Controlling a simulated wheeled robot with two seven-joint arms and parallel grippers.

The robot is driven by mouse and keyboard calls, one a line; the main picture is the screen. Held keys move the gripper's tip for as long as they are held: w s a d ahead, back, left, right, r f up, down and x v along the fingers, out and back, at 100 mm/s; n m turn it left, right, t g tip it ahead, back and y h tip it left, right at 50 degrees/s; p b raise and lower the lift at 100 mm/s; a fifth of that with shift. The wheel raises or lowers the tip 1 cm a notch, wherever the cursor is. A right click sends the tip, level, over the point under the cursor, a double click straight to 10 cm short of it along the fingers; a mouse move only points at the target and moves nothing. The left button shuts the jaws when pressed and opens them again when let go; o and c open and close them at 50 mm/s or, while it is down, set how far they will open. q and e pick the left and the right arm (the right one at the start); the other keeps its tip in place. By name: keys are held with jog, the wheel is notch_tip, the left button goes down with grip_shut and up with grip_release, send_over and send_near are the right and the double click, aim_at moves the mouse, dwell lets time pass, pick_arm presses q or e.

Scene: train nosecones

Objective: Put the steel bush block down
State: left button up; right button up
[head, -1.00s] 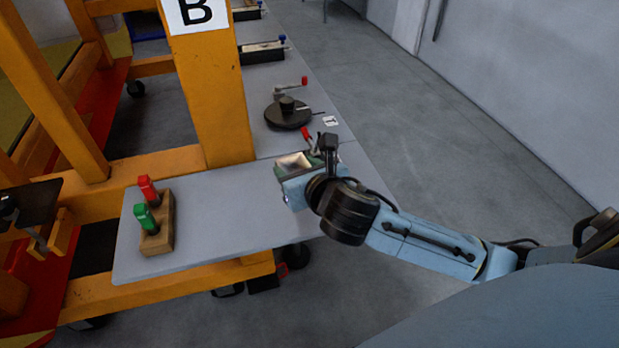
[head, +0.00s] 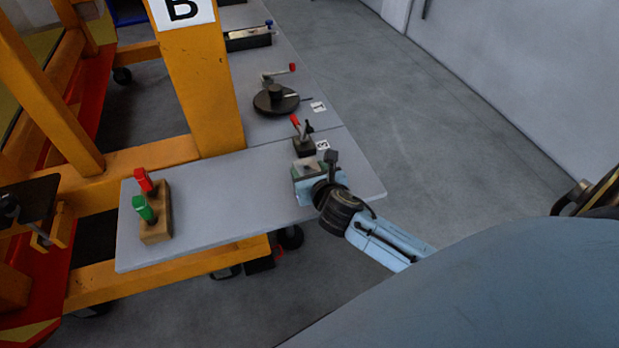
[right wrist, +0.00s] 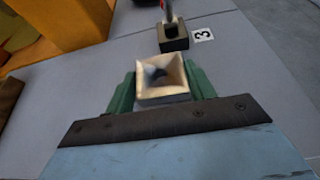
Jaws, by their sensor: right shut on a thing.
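The steel bush block (right wrist: 162,97) is a pale, square metal block with a flared hollow and a dark spot inside. In the right wrist view it sits between the green fingers of my right gripper (right wrist: 160,86), which is shut on it. In the head view the block (head: 307,167) shows small in my right gripper (head: 306,172), at the right part of the grey bench (head: 235,195). The block's underside is hidden, so I cannot tell whether it touches the bench.
A red-handled clamp fixture (head: 303,143) by a card marked 3 (head: 323,145) stands just beyond the block. Farther back is a round dark crank fixture (head: 276,101). A wooden stand (head: 157,229) holds red and green tools at left. The bench between is clear.

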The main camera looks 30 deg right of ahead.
jog(key=shift+f+b, duration=0.3)
jog(key=shift+f, duration=0.85)
jog(key=o, duration=1.3)
jog(key=shift+c, duration=0.2)
jog(key=shift+s+r, duration=0.2)
jog(key=p+v, duration=0.1)
jog(key=v, duration=1)
jog(key=shift+s+a, duration=0.15)
jog(key=shift+s, duration=0.2)
jog(key=shift+r, duration=0.1)
